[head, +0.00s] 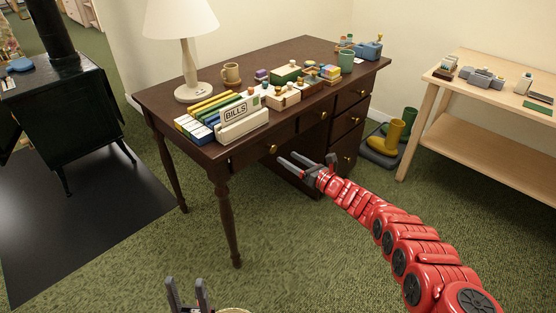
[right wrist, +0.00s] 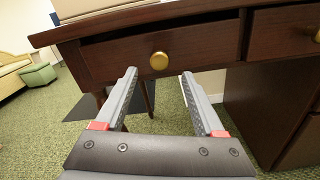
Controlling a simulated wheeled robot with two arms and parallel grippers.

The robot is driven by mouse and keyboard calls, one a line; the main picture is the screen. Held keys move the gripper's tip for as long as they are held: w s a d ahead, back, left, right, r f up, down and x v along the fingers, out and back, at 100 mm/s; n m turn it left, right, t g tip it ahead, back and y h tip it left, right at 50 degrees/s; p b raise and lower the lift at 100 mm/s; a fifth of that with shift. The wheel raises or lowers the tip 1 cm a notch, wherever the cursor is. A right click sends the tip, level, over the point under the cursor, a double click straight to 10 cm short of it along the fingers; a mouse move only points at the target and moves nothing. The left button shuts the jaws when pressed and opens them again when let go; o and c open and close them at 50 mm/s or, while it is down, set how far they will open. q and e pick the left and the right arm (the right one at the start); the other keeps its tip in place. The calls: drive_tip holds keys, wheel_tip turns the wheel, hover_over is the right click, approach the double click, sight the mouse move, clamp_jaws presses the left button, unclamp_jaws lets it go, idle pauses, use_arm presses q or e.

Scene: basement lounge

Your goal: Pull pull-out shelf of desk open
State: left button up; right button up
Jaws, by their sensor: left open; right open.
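The dark wooden desk (head: 296,50) stands in front of me, its front facing right and toward me. The front-left drawer, apparently the pull-out shelf (head: 250,156), has a round brass knob (head: 272,149). In the right wrist view the drawer front (right wrist: 115,57) and its knob (right wrist: 159,61) are close, with a dark strip above the front; I cannot tell whether it is slightly out. My right gripper (head: 288,158) is open and empty just below and in front of that knob, apart from it. My left gripper (head: 188,290) is open and empty, low at the bottom edge.
A lamp (head: 184,45), a bills box (head: 241,121), a mug (head: 231,74) and small items crowd the desktop. More drawers with knobs (head: 322,115) lie to the right. A black stove (head: 65,115) stands left.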

sight(274, 149)
drive_tip(key=b+x, duration=0.4)
drive_tip(key=x, duration=0.1)
drive_tip(key=shift+a+f, duration=0.1)
drive_tip(key=shift+f, duration=0.25)
drive_tip(key=shift+w+a+r+b, duration=0.25)
drive_tip(key=shift+w+a+b, duration=0.15)
drive_tip(key=shift+b, duration=0.3)
drive_tip(key=shift+r, duration=0.1)
clamp_jaws()
drive_tip(key=shift+d, duration=0.1)
idle(0.3)
